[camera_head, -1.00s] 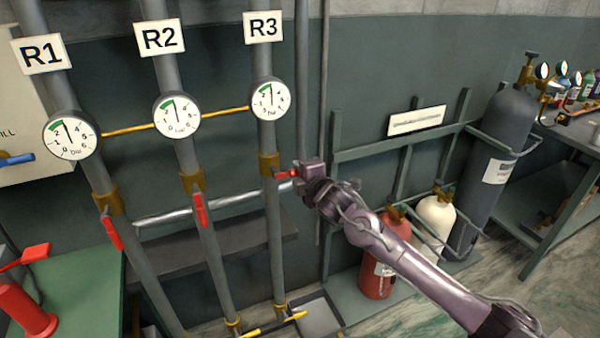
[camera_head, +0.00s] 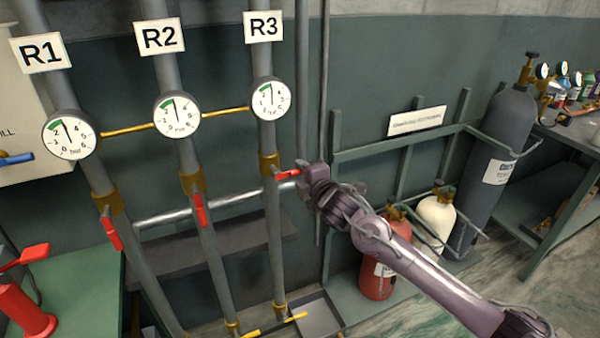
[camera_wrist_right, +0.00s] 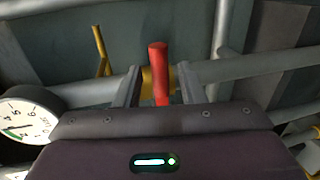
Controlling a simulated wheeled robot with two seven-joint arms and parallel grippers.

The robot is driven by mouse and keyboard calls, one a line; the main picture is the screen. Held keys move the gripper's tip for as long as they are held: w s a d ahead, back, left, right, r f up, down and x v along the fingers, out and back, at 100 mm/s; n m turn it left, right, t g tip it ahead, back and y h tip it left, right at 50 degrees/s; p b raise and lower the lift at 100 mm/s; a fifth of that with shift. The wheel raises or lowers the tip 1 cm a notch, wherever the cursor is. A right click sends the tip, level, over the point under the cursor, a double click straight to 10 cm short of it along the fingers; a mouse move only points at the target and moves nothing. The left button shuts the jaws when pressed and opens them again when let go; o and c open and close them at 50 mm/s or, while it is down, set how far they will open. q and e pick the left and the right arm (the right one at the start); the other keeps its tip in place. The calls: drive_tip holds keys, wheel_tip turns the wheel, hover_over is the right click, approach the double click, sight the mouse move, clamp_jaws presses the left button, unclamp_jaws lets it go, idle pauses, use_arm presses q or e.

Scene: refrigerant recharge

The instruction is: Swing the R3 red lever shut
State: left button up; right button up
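The R3 red lever (camera_head: 288,174) sticks out to the right, almost level, from the brass valve on the R3 pipe (camera_head: 272,225). My right gripper (camera_head: 301,177) is at the lever's outer end in the head view. In the right wrist view the red lever (camera_wrist_right: 158,68) stands between the two fingers of my right gripper (camera_wrist_right: 160,80). A gap shows on each side of it, so the fingers are open around it. The R3 gauge (camera_head: 270,99) sits above the valve. My left gripper is not in view.
The R2 lever (camera_head: 200,209) and R1 lever (camera_head: 112,233) hang down along their pipes. A grey vertical pipe (camera_head: 303,80) stands close behind my right gripper. A rack with red (camera_head: 378,270), cream (camera_head: 435,222) and dark grey (camera_head: 490,165) cylinders is to the right.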

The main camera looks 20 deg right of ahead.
drive_tip(key=s, duration=0.2)
drive_tip(key=s+r, duration=0.1)
drive_tip(key=s, duration=0.2)
drive_tip(key=shift+s+r+b, duration=0.1)
drive_tip(key=shift+s+b, duration=0.2)
drive_tip(key=shift+b, duration=0.05)
drive_tip(key=shift+d, duration=0.1)
